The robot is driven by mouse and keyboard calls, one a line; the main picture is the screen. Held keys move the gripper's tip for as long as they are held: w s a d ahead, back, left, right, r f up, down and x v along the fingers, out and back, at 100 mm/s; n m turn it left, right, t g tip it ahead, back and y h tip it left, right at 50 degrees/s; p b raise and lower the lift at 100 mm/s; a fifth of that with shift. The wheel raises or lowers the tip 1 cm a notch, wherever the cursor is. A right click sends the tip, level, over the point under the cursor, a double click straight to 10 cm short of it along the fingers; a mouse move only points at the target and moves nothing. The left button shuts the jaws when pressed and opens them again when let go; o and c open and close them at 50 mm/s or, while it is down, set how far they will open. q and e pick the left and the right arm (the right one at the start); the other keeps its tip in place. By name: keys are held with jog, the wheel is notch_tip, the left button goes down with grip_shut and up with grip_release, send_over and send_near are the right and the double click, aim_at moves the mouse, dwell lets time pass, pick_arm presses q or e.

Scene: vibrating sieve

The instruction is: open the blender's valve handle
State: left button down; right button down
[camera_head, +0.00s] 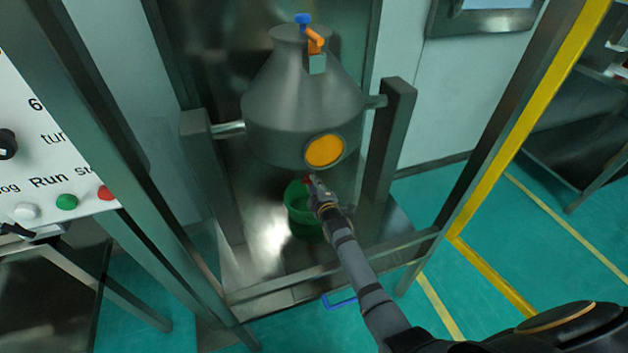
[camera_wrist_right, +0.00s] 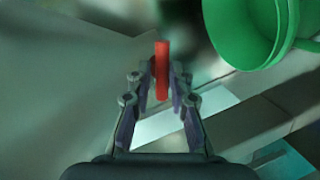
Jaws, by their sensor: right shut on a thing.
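The blender (camera_head: 303,100) is a grey cone-shaped vessel held between two posts, with an orange round cover (camera_head: 324,151) low on its front. A red valve handle (camera_wrist_right: 162,55) stands upright between the fingers of my right gripper (camera_head: 313,187) in the right wrist view. In the head view only a small bit of red shows at the fingertips. My left gripper is not clearly seen in either view.
A green bucket (camera_head: 301,209) stands under the vessel beside my right gripper, and its rim is close by in the right wrist view (camera_wrist_right: 285,40). A frame rail (camera_head: 290,288) crosses below my right arm. A control panel (camera_head: 60,160) is at left.

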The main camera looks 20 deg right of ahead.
jog(key=m+y+p, duration=0.1)
jog(key=m+p, duration=0.1)
jog(key=m, duration=0.1)
jog(key=m+y+p, duration=0.1)
jog(key=m+p, duration=0.2)
jog(key=m, duration=0.1)
jog(key=m+y+p, duration=0.1)
jog(key=m+p, duration=0.2)
jog(key=shift+d+f+m+t+y, duration=0.1)
jog(key=shift+f+m+t+y, duration=0.2)
jog(key=shift+f+m, duration=0.1)
jog(key=shift+r, duration=0.1)
dwell(0.4)
jog(key=c, duration=1.3)
grip_release()
jog(key=shift+c, duration=0.2)
